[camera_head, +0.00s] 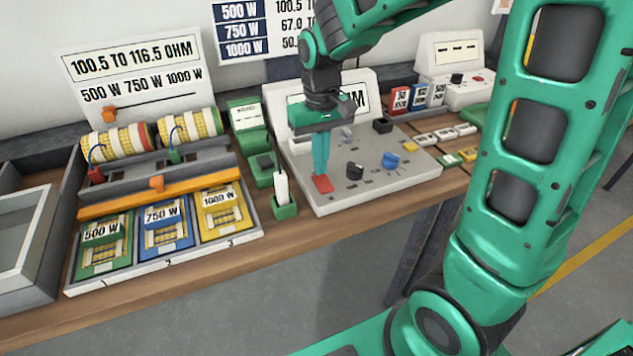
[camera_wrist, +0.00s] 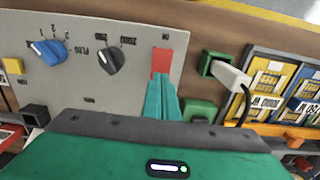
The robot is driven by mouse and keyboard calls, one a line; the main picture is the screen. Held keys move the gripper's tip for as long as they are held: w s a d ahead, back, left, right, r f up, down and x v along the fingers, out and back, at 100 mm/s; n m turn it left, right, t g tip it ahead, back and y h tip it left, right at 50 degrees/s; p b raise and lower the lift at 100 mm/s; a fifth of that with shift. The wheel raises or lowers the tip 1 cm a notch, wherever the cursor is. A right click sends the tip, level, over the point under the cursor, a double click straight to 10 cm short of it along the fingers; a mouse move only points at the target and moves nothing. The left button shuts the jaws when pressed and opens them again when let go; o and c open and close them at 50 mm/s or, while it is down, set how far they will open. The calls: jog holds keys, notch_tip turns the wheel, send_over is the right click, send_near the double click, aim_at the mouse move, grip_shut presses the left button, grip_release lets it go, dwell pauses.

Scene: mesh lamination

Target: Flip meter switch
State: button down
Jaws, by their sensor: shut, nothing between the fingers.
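The meter (camera_head: 370,180) is a light grey panel box on the bench, with a display behind my arm. A red rocker switch (camera_head: 322,184) sits at its front left; it also shows in the wrist view (camera_wrist: 161,59). My gripper (camera_head: 320,172) points down at the switch, its teal fingers together and empty. In the wrist view the fingertips (camera_wrist: 160,80) overlap the lower edge of the switch; whether they touch it I cannot tell. A black knob (camera_head: 355,171) and a blue knob (camera_head: 390,161) are right of the switch.
A green holder (camera_head: 285,209) with a white probe stands just left of the meter. A tray (camera_head: 160,262) with wattage-labelled cards lies further left. Small cards and blocks (camera_head: 446,134) lie to the right. The bench front edge is close to the meter.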

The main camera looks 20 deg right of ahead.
jog(key=shift+f, duration=0.7)
dwell(0.8)
jog(key=shift+r, duration=0.1)
notch_tip(320, 180, up, 7)
dwell(0.8)
dwell(0.4)
jog(key=shift+d, duration=0.1)
jog(key=s+d+f+m, duration=0.1)
jog(key=s+d+m, duration=0.2)
jog(key=s+d, duration=0.5)
jog(key=s+d+f+m, duration=0.2)
jog(key=s+d, duration=0.5)
jog(key=s, duration=0.8)
jog(key=shift+s+d+m, duration=0.2)
jog(key=shift+d+m, duration=0.2)
jog(key=shift+m, duration=0.3)
jog(key=shift+w, duration=0.15)
